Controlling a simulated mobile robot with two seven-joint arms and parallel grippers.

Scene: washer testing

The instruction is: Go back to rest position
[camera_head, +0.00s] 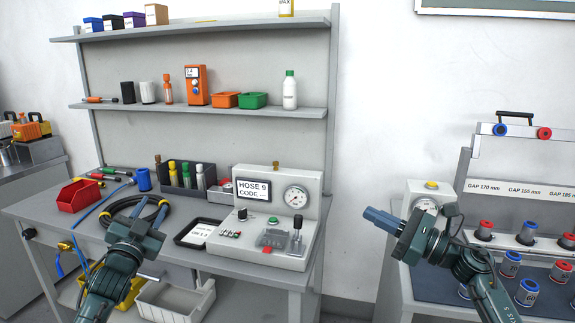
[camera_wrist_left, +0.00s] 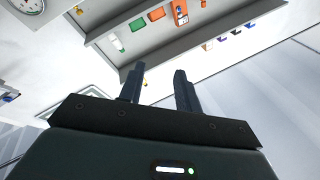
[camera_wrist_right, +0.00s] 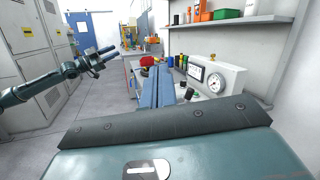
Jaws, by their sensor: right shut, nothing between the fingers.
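My left gripper (camera_head: 139,212) is raised in front of the workbench in the head view, over its left front part. In the left wrist view its two fingers (camera_wrist_left: 159,88) stand apart with nothing between them. My right gripper (camera_head: 382,221) is to the right of the test unit in the head view, pointing left. In the right wrist view its fingers (camera_wrist_right: 156,86) are pressed together with nothing between them. My left arm and gripper (camera_wrist_right: 96,60) also show in the right wrist view.
The workbench (camera_head: 190,262) carries a grey test unit with a gauge (camera_head: 283,215), a black tray (camera_head: 197,233), a coiled hose (camera_head: 135,218) and a red bin (camera_head: 79,196). Shelves (camera_head: 215,108) stand behind. At right is a rack (camera_head: 500,170) with red and blue parts.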

